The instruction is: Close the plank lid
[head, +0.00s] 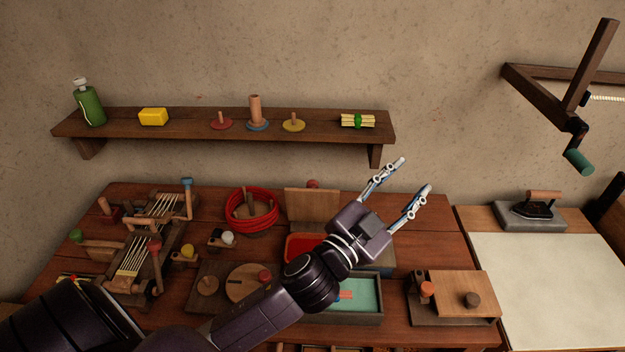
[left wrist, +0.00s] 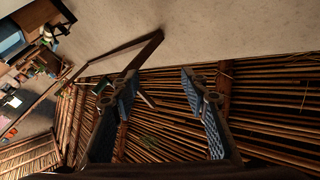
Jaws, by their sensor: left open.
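An upright wooden plank (head: 311,203), apparently the raised plank lid, stands at the back of a box with a red inside (head: 296,245). A red knob (head: 313,184) shows just above its top edge. My left arm and gripper hide the right part of the box and come close to the plank's right edge in the picture. My left gripper (head: 415,174) is open and empty, with its fingers pointing up and right, right of the plank. In the left wrist view the spread fingers (left wrist: 160,95) have nothing between them. My right gripper is not in view.
A wall shelf (head: 190,125) runs above the table (head: 440,240). A coil of red cord (head: 252,210) stands left of the plank. A teal-lined tray (head: 365,308) and a board-topped box (head: 480,285) are in front. A crank (head: 578,160) hangs at the right.

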